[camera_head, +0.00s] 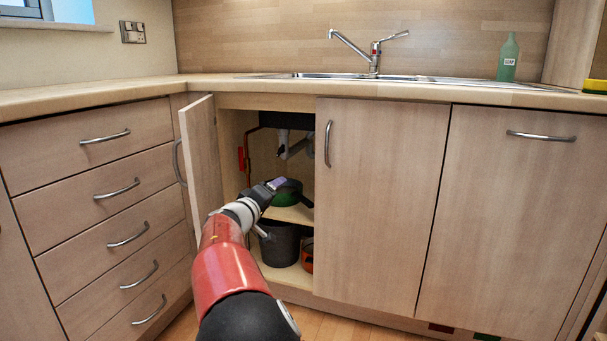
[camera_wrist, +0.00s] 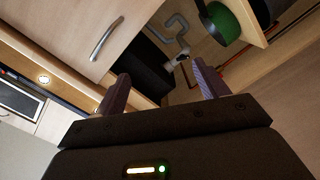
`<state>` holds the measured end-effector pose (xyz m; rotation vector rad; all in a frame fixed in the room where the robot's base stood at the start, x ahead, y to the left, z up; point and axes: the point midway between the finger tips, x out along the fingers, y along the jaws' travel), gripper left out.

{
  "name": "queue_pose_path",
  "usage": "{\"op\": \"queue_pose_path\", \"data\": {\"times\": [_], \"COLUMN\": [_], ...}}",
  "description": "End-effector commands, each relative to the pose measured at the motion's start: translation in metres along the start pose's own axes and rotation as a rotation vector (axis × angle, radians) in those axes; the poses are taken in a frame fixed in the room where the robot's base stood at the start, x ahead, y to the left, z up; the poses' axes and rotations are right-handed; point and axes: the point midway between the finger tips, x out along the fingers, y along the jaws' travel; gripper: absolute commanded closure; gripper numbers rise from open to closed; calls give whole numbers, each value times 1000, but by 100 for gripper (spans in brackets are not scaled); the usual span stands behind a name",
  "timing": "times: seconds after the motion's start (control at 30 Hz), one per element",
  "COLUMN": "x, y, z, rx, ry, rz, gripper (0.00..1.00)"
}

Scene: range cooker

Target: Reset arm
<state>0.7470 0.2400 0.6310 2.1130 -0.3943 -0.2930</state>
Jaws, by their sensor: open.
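My gripper (camera_head: 277,184) is at the end of my red and black arm, in front of the opening of the sink cabinet in the head view. In the wrist view my gripper (camera_wrist: 160,88) shows two purple-grey fingers set wide apart, with nothing between them. The fingers look clear of the cabinet, though the exact gap to it cannot be told. A green pan (camera_head: 287,193) on the cabinet's shelf lies just beyond the gripper; it also shows at the upper right of the wrist view (camera_wrist: 222,22).
The left cabinet door (camera_head: 201,155) stands open beside my arm; the right door (camera_head: 375,200) is shut. A dark bucket (camera_head: 279,246) and an orange item (camera_head: 307,256) sit on the cabinet floor. Drawers (camera_head: 100,200) are at left. A green bottle (camera_head: 508,58) stands on the counter.

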Motion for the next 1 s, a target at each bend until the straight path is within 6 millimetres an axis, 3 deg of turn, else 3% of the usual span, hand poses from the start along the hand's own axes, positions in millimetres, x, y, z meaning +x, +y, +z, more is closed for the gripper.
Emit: {"op": "queue_pose_path", "data": {"times": [0.27,0.47,0.57,0.67,0.8,1.0], "x": [15,18,9,-14,-67,-163], "y": [36,74,97,121,144,160], "z": [55,124,170,222,283,341], "rx": [68,155,221,302,411,541], "ry": [-143,-308,-414,-529,-649,-733], "rz": [-48,-122,-183,-271,-407,-588], "gripper": [27,27,27,27,27,27]}}
